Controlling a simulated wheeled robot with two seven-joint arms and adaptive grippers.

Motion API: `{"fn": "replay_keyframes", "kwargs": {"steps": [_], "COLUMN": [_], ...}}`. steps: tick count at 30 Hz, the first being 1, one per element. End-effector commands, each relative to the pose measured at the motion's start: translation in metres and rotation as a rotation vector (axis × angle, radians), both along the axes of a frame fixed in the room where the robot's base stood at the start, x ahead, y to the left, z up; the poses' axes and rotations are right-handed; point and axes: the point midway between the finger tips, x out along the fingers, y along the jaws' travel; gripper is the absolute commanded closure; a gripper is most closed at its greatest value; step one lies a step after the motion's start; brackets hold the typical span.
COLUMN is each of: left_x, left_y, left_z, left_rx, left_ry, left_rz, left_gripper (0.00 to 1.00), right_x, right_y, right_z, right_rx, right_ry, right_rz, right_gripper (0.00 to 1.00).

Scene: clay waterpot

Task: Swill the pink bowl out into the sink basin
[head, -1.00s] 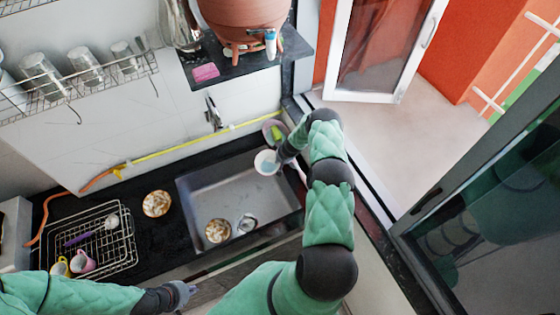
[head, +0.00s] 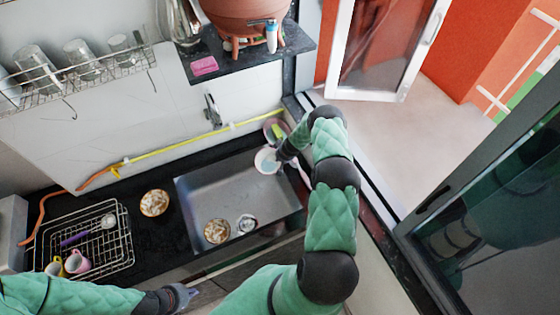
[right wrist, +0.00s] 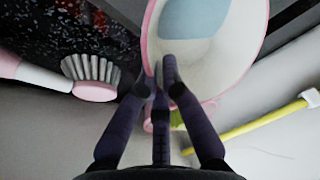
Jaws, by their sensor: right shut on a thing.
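The pink bowl (head: 267,160) is at the back right corner of the sink basin (head: 255,195) in the head view. My right gripper is shut on its rim; the fingers pinch the wall in the right wrist view (right wrist: 165,75). The bowl (right wrist: 225,75) has a pale inside, a pink rim and a pale blue patch of water in it. It looks tilted in the right wrist view; how far, I cannot tell. My left gripper (head: 187,294) is at the front edge of the counter, away from the bowl; its fingers are too small to read.
Two small round items (head: 217,231) lie in the basin. A patterned bowl (head: 155,203) stands left of it. A wire rack (head: 120,235) holds cups and a utensil. A faucet (head: 213,112) is on the back wall. A clay pot (head: 243,18) stands on the shelf above.

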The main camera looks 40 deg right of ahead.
Motion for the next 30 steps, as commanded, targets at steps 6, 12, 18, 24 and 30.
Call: {"fn": "replay_keyframes", "kwargs": {"steps": [6,12,18,24,30], "left_x": [0.000,0.000,0.000,0.000,0.000], "left_y": [0.000,0.000,0.000,0.000,0.000], "left_z": [-0.011,-0.020,-0.028,-0.037,-0.045], "left_rx": [0.000,0.000,0.000,0.000,0.000], "left_ry": [0.000,0.000,0.000,0.000,0.000], "left_rz": [0.000,0.000,0.000,0.000,0.000], "left_gripper": [1.00,1.00,1.00,1.00,1.00], "right_x": [0.001,0.000,0.000,-0.001,-0.002], "right_y": [-0.001,0.000,0.001,0.001,0.002], "right_z": [-0.001,-0.001,-0.001,-0.001,-0.001], "right_rx": [-0.011,-0.020,-0.029,-0.038,-0.048], "right_ry": [-0.006,-0.010,-0.013,-0.015,-0.019], "right_rz": [0.000,-0.001,0.000,0.000,0.000], "right_gripper": [1.00,1.00,1.00,1.00,1.00]}}
